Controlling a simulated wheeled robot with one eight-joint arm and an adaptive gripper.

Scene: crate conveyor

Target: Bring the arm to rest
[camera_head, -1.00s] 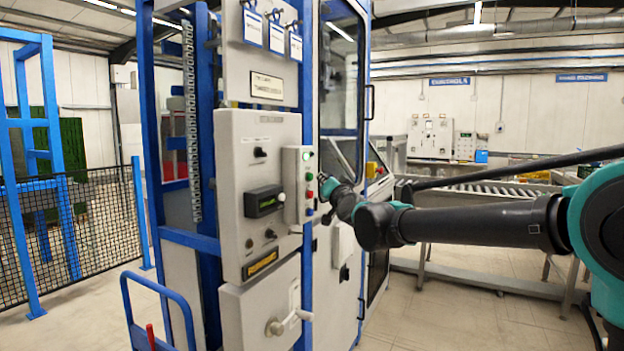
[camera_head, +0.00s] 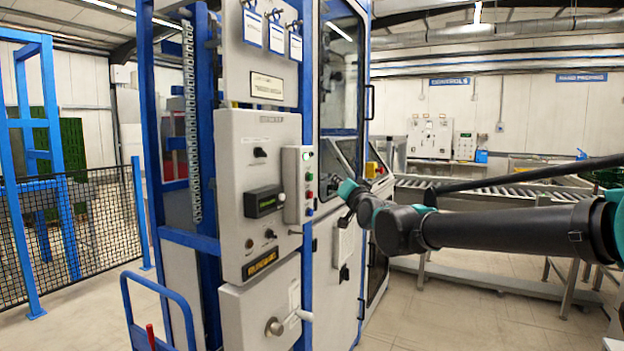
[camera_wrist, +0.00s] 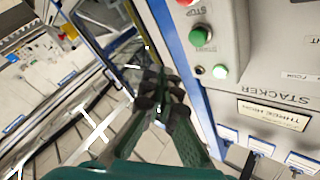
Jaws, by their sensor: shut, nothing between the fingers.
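My gripper (camera_wrist: 162,84) is shut and empty in the wrist view, its dark green fingers close together in front of the cabinet. In the head view my arm (camera_head: 500,230) reaches in from the right edge. Its teal wrist end (camera_head: 348,189) is beside the grey button box (camera_head: 298,185), to the right of it with a gap. The fingers are too small to make out there. In the wrist view a green button (camera_wrist: 198,37) and a lit button (camera_wrist: 219,71) sit right of the fingers, apart from them.
A machine cabinet (camera_head: 255,190) with a blue frame stands at the centre. A blue handrail (camera_head: 160,287) is at its lower left. A roller conveyor (camera_head: 480,190) runs behind my arm. A mesh fence (camera_head: 85,230) is at left. Open floor lies at lower right.

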